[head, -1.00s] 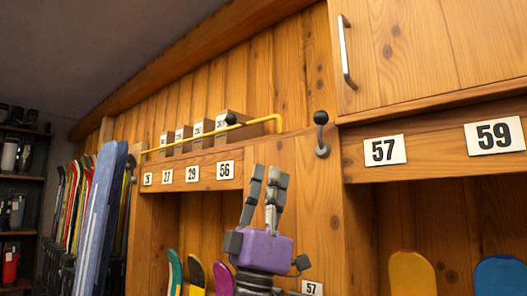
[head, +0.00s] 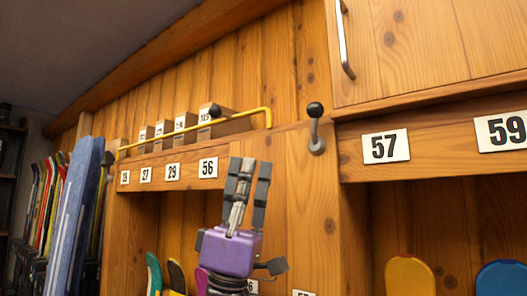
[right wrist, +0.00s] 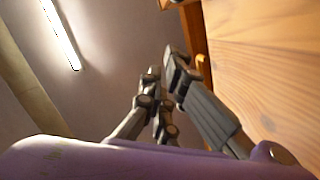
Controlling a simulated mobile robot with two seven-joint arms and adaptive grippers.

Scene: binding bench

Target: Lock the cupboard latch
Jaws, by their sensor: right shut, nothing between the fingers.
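A metal lever with a black ball knob (head: 316,130) stands upright on the wooden post beside the cupboard; I take it for the latch. The wooden cupboard door (head: 420,50) with a steel bar handle (head: 345,40) is at the upper right, and looks closed. My right gripper (head: 250,165), purple with grey fingers, points up in front of the shelf, left of and below the lever. It is shut and empty, apart from the lever in the picture. In the right wrist view its fingers (right wrist: 165,85) are beside a wood face. My left gripper is not in view.
A yellow rail (head: 190,132) and several numbered boxes (head: 185,125) sit on the shelf to the left. Number cards (head: 386,146) mark the beams. Skis or boards (head: 70,220) stand at the left, more boards (head: 409,276) below.

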